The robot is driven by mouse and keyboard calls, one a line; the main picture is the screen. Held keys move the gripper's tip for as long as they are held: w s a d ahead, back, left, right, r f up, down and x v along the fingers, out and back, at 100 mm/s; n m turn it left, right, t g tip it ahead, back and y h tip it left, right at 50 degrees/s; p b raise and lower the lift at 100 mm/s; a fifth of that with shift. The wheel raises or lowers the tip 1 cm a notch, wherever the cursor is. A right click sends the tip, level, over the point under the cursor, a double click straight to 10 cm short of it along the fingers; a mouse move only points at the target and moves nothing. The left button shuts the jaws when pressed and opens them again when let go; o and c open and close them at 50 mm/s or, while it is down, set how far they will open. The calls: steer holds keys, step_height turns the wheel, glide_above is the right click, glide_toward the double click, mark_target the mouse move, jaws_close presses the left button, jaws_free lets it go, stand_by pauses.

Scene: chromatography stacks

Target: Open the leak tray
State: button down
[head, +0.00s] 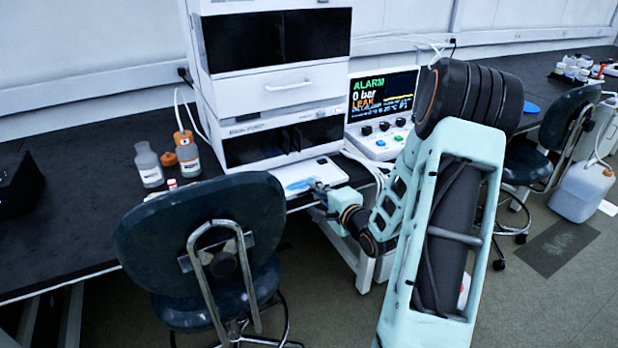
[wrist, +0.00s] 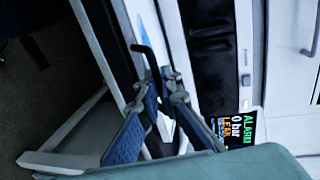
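The white leak tray (head: 329,174) shows low at the front of the instrument stack, near the bench edge, with a blue patch (head: 300,185) on it. In the wrist view the white strip (wrist: 148,14) with the blue patch runs up from between my fingers. My gripper (head: 318,187) is at the tray's front edge in the head view. In the wrist view my gripper's fingertips (wrist: 160,82) are close together around a dark bent bar, which looks like a handle. Whether they touch or clamp it I cannot tell.
The stack (head: 272,85) stands behind the tray. A control panel (head: 383,105) reads ALARM, 0 bar, LEAK. Bottles (head: 149,165) stand on the bench to the left. A dark chair (head: 210,235) stands in front, left of my arm. Tubes run right of the tray.

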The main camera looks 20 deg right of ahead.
steer(key=shift+s, duration=0.15)
steer(key=c, duration=2.1)
jaws_free()
steer(key=v, duration=1.2)
steer(key=shift+r, duration=0.1)
